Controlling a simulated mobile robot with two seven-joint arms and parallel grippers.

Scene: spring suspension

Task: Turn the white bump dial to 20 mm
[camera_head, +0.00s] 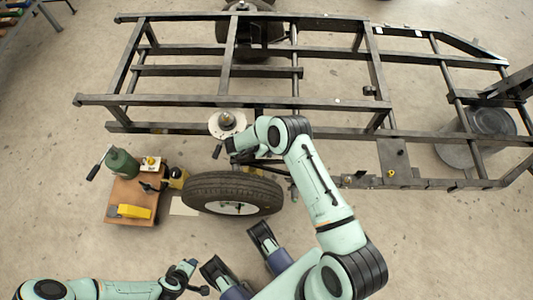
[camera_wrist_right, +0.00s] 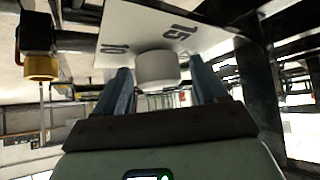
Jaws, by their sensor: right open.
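The white dial (camera_wrist_right: 157,68) shows in the right wrist view as a short white cylinder in front of a pale plate (camera_wrist_right: 210,28) with dark numbers that look like 10 and 15, upside down. Its setting cannot be read. My right gripper (camera_wrist_right: 161,72) is open, with one blue finger on each side of the dial; contact is not clear. In the head view my right gripper (camera_head: 240,152) is at the frame's lower rail above the tire, and the dial is hidden there. My left gripper (camera_head: 186,274) is low at the bottom left, away from the frame; its jaw state is unclear.
A dark metal vehicle frame (camera_head: 190,101) spans the back. A tire (camera_head: 233,187) lies just in front of it. A round pale plate with a knob (camera_head: 227,123) is beside my right arm. A wooden stand (camera_head: 128,190) with a green bottle and yellow items is left.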

